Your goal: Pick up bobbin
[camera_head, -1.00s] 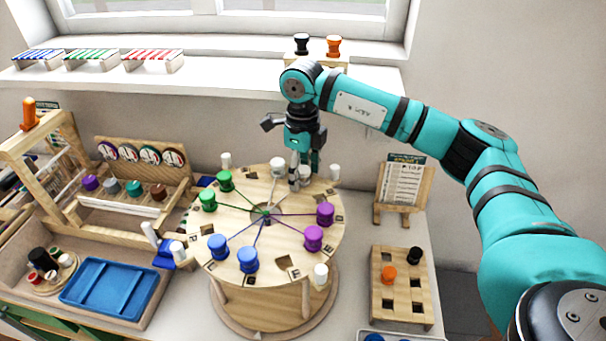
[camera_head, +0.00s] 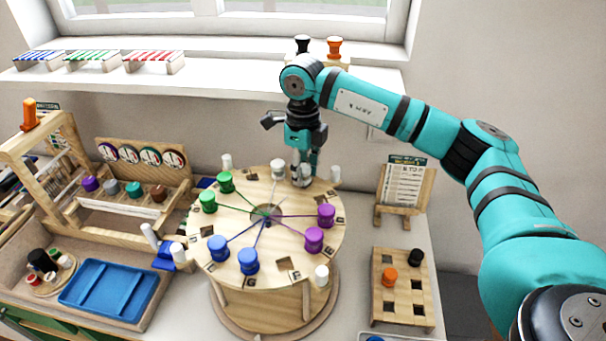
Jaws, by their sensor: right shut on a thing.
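My right gripper (camera_head: 304,178) points down at the far edge of the round wooden braiding disc (camera_head: 225,262). It is shut on a white bobbin (camera_head: 302,170), partly hidden by the fingers. Another white bobbin (camera_head: 278,170) stands just left of it on the disc. Green bobbins (camera_head: 225,182), blue bobbins (camera_head: 248,261) and purple bobbins (camera_head: 326,215) sit around the disc, with threads running to its centre hole. My left gripper is not in view.
A wooden block (camera_head: 403,290) with an orange and a black bobbin stands at right, below a card stand (camera_head: 404,188). A blue tray (camera_head: 108,289) lies at left. A shelf (camera_head: 215,77) runs behind.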

